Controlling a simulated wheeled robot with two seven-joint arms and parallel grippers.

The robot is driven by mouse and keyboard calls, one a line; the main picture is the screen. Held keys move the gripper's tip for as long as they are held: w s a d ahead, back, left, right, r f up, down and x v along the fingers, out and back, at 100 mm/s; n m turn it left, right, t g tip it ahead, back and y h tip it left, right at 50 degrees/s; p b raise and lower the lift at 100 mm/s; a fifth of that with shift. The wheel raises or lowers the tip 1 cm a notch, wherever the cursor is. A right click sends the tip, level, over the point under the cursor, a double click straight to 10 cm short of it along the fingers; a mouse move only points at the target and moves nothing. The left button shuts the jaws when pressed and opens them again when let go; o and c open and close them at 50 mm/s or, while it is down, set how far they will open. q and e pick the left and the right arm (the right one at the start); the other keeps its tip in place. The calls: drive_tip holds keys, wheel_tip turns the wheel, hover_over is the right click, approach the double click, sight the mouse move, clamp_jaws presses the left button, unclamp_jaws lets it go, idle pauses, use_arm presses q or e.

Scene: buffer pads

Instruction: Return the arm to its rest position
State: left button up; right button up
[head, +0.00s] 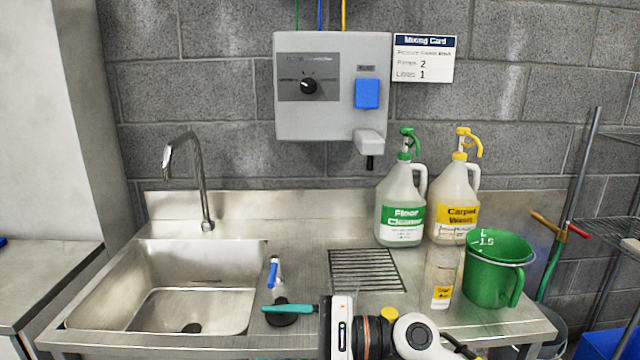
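One arm of mine shows at the bottom, right of centre, and I take it to be the right one. Its white, black and orange wrist lies low over the counter's front edge. The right gripper (268,309) points left, with a thin teal finger over the counter beside the sink. Only one finger can be made out, so its opening cannot be told. A dark round object (285,320) sits just below the finger; whether they touch cannot be told. My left gripper is not in view.
The steel counter (310,284) holds a blue-handled item (273,272), a drain grate (366,271), a green-labelled jug (401,205), a yellow-labelled jug (455,203), a clear bottle (442,275) and a green pitcher (492,275). The sink (190,290) at left looks empty. A dispenser (330,120) hangs above.

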drive_tip(key=w+d+r+m+t+h, duration=0.15)
drive_tip(key=d+m+t, duration=0.35)
drive_tip(key=m+t, duration=0.6)
drive_tip(key=w+d+r+m+t+h, duration=0.15)
drive_tip(key=d+m+t, duration=0.45)
drive_tip(key=m, duration=1)
drive_tip(key=s+d+f+m+g+h, duration=0.1)
drive_tip(key=d+f+m+h, duration=0.6)
drive_tip(key=m, duration=0.4)
drive_tip(key=s+d+f+m+h, duration=0.1)
drive_tip(key=d+f+m+h, duration=0.4)
drive_tip(key=f+m+h, duration=0.5)
drive_tip(key=s+d+f+m+g+y, duration=0.1)
drive_tip(key=s+d+f+m+g, duration=0.1)
drive_tip(key=s+f+m+g, duration=0.7)
drive_tip(key=s+d+f+m+g+y, duration=0.15)
drive_tip(key=s+f+g, duration=0.3)
drive_tip(key=s, duration=0.85)
wheel_tip(320, 180, down, 26)
drive_tip(key=s+p, duration=0.1)
drive_tip(key=s, duration=0.1)
drive_tip(key=s+d+f+g+p, duration=0.1)
drive_tip(key=s+d+f+g, duration=0.1)
drive_tip(key=s+f, duration=1.2)
drive_tip(key=shift+s+d+f+h, duration=0.35)
drive_tip(key=shift+s+d, duration=0.05)
drive_tip(key=shift+s, duration=0.8)
